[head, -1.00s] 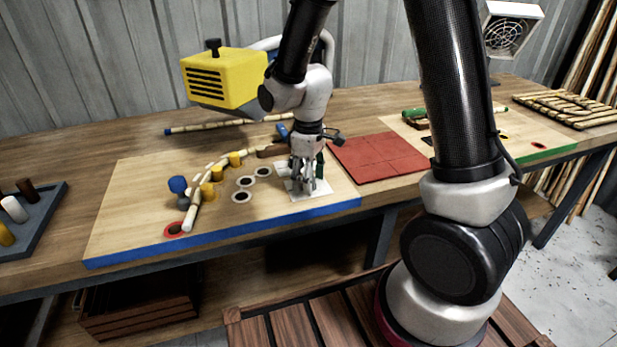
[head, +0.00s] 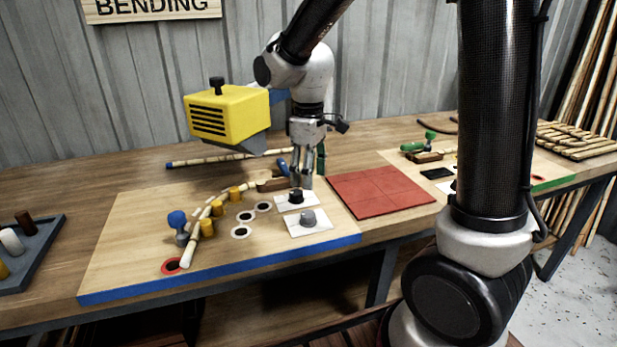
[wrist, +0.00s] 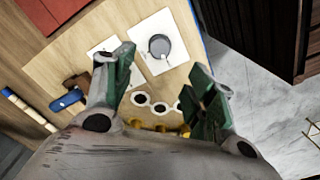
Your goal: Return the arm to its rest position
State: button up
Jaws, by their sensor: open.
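My gripper (head: 304,176) hangs pointing down above the back right part of the blue-edged board (head: 140,260). Its green-padded fingers stand apart with nothing between them, as the wrist view shows (wrist: 160,90). Below and in front of it, a grey knob (head: 308,217) sits on a white square, and a black knob (head: 296,196) sits on another white square close under the fingers. I cannot tell from the head view how much height separates the fingertips from the black knob. The grey knob also shows in the wrist view (wrist: 159,46).
A curved rattan pole (head: 197,237) runs among yellow pegs (head: 207,228) on the board, beside a blue-topped clamp (head: 177,219). A yellow machine (head: 226,115) stands behind at left. A red mat (head: 380,190) lies flat to the right. A grey tray (head: 38,255) is at far left.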

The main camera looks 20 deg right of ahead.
dwell(0.3)
jog(key=s+d+r+m+t, duration=0.2)
jog(key=s+d+r+m, duration=0.2)
jog(key=s+d, duration=0.3)
jog(key=s+d+r+m+t, duration=0.2)
jog(key=s+d+r+m, duration=0.3)
jog(key=s, duration=0.7)
jog(key=d+r, duration=0.1)
jog(key=d, duration=0.1)
jog(key=shift+d+r, duration=0.35)
jog(key=shift+d, duration=0.05)
